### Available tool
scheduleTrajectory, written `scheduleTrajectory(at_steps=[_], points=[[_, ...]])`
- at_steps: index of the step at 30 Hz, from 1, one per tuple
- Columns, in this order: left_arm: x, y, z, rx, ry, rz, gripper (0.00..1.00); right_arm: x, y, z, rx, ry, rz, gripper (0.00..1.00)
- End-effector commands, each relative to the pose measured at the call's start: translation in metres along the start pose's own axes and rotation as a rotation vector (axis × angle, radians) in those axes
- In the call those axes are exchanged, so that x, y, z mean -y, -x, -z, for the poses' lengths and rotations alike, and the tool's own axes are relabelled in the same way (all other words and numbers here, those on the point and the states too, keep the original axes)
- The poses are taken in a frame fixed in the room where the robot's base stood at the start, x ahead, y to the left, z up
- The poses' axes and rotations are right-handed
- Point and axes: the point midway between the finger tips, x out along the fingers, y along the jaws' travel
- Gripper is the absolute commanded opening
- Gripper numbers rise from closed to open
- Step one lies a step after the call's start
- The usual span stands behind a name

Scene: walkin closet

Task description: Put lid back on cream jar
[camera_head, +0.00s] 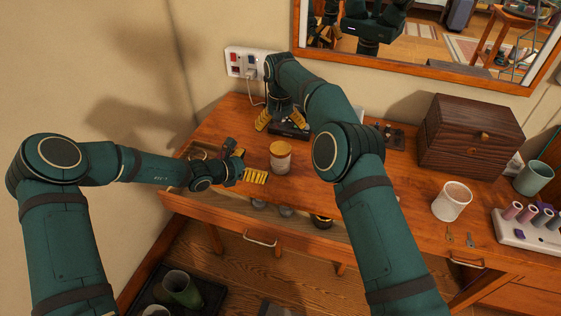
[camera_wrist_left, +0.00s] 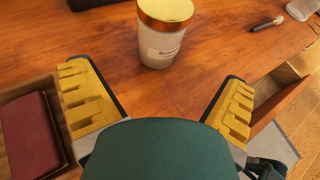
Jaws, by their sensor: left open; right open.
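A pale labelled jar (camera_head: 281,163) stands upright on the wooden tabletop, with a gold lid (camera_head: 281,149) on top. In the left wrist view the jar (camera_wrist_left: 160,48) is at the top centre, and its gold lid (camera_wrist_left: 165,10) appears seated on the rim. My left gripper (camera_head: 247,165) is open and empty, just left of the jar, its fingers pointing toward it without touching. My right gripper (camera_head: 282,118) is open behind the jar, fingers down, close to a dark flat object (camera_head: 290,132); whether it touches that is unclear.
An open drawer (camera_head: 290,213) lies below the front edge. To the right are a white cup-like container (camera_head: 452,201), a dark wooden box (camera_head: 470,137), a green cup (camera_head: 534,178) and a rack of rollers (camera_head: 530,225). A mirror (camera_head: 430,66) hangs behind. My right arm crosses the tabletop.

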Motion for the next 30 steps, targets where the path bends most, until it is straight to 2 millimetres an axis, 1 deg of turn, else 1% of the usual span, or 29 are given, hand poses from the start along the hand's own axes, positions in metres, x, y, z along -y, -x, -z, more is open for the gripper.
scheduleTrajectory(at_steps=[1,9,15,21,30], points=[[0.001,-0.011,0.000,0.000,0.002,0.002,1.00,0.000,0.000,0.000,0.000,0.000,0.000,1.00],[0.001,-0.059,0.001,0.000,0.001,0.002,1.00,0.000,0.000,0.000,0.000,0.000,0.000,1.00],[0.001,-0.086,0.000,-0.001,0.000,0.001,1.00,0.000,0.000,0.000,0.000,0.000,0.000,1.00],[0.000,-0.097,0.000,-0.001,0.000,0.000,1.00,0.000,0.000,0.000,0.000,0.000,0.000,1.00],[0.000,-0.099,0.000,-0.001,0.000,-0.001,1.00,0.000,0.000,0.000,0.000,0.000,0.000,1.00]])
